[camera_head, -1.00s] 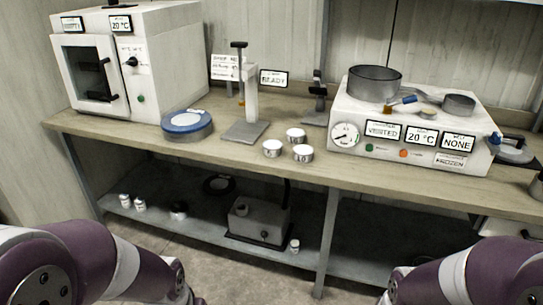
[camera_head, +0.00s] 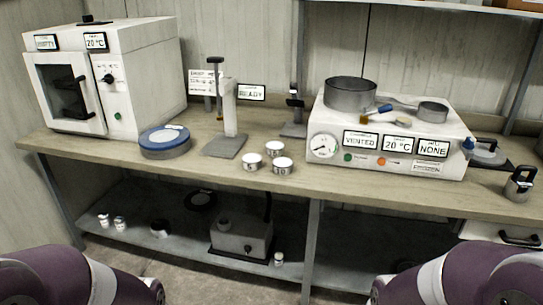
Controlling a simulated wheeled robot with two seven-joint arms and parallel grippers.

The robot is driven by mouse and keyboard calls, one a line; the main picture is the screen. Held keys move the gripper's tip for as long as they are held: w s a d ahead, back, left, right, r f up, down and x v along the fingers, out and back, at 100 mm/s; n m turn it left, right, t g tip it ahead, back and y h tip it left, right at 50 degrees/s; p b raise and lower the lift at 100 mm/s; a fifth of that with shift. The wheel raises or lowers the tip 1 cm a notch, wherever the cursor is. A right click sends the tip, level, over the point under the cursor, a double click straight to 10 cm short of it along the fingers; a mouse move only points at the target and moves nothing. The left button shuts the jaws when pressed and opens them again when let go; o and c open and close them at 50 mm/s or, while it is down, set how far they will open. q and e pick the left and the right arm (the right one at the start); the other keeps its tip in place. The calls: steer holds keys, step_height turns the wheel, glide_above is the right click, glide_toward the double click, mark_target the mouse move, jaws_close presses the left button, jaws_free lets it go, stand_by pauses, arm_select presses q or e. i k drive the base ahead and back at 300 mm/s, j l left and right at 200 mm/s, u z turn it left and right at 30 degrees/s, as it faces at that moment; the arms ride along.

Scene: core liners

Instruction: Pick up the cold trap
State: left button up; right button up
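A small grey metal canister with a black loop handle (camera_head: 519,184) stands upright at the right end of the bench. It may be the cold trap, but no label on it is readable. Only the purple and white links of my two arms show at the bottom left and bottom right corners. Both of my grippers are out of the picture, so their state is hidden. Nothing is seen touching the canister.
The wooden bench (camera_head: 340,184) also holds a white oven (camera_head: 150,80), a blue-rimmed round container (camera_head: 165,142), a stand (camera_head: 229,115), three white cups (camera_head: 283,165) and a white vacuum unit (camera_head: 330,125) with pans on top. A lower shelf holds a grey pump (camera_head: 240,238).

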mark_target(518, 188)
steer(key=z, duration=1.6)
